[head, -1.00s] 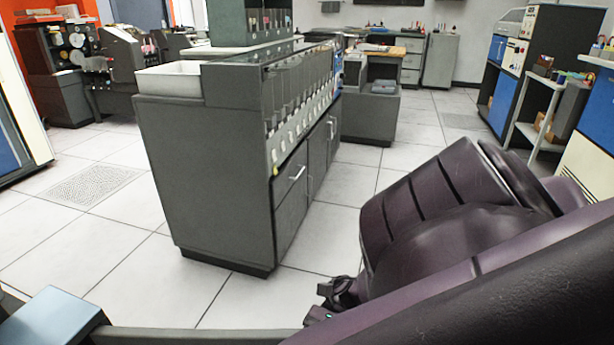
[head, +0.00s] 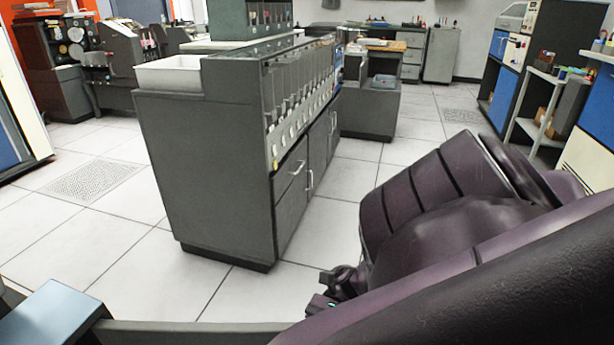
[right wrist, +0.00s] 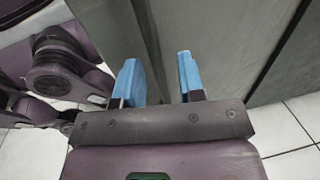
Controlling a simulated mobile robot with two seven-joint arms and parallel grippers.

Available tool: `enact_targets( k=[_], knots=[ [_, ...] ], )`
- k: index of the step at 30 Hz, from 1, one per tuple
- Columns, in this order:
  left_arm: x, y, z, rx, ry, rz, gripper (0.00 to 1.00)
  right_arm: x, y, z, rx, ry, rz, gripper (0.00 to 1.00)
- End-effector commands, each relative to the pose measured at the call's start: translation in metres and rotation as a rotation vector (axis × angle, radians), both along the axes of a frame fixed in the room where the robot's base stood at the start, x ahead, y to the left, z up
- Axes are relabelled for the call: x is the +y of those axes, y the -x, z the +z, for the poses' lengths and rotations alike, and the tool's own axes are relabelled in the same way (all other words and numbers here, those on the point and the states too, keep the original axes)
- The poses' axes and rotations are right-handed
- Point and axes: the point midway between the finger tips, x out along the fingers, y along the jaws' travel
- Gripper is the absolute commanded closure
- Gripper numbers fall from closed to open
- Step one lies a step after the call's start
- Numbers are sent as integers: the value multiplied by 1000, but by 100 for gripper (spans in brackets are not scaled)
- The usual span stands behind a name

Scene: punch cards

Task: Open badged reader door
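A long grey card machine (head: 205,180) stands in the middle of the head view. Its right-hand long side has a row of card pockets above and grey doors (head: 291,205) with small bright handles (head: 310,181) below. The doors look shut. A small yellowish mark (head: 275,165) sits at the near end of the pocket row; I cannot tell whether it is a badge. My right gripper (right wrist: 158,78) shows in the right wrist view with its two blue fingers apart and nothing between them, facing grey panels. My left gripper is not in view.
My purple right arm fills the lower right of the head view. White tiled floor (head: 120,235) is clear left of the machine. A grey desk (head: 368,110) stands behind it. Blue and white cabinets (head: 504,97) and a shelf stand at the right.

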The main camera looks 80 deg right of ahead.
Motion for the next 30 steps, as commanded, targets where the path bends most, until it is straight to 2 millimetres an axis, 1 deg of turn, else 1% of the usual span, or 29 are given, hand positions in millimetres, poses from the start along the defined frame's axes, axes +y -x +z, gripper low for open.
enact_targets(
  k=[1,9,12,15,20,30],
  knots=[
    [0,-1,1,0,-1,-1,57,-8,2,1,1,2,-1,64],
    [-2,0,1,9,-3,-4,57,-56,15,0,1,2,-1,64],
    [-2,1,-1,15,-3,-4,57,-70,18,0,-1,1,0,64],
    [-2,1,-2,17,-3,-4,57,-79,21,0,-1,1,0,64],
    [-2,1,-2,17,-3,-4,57,-87,24,0,-1,1,1,64],
    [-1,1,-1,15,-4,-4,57,-88,24,1,-1,0,1,64]
  ],
)
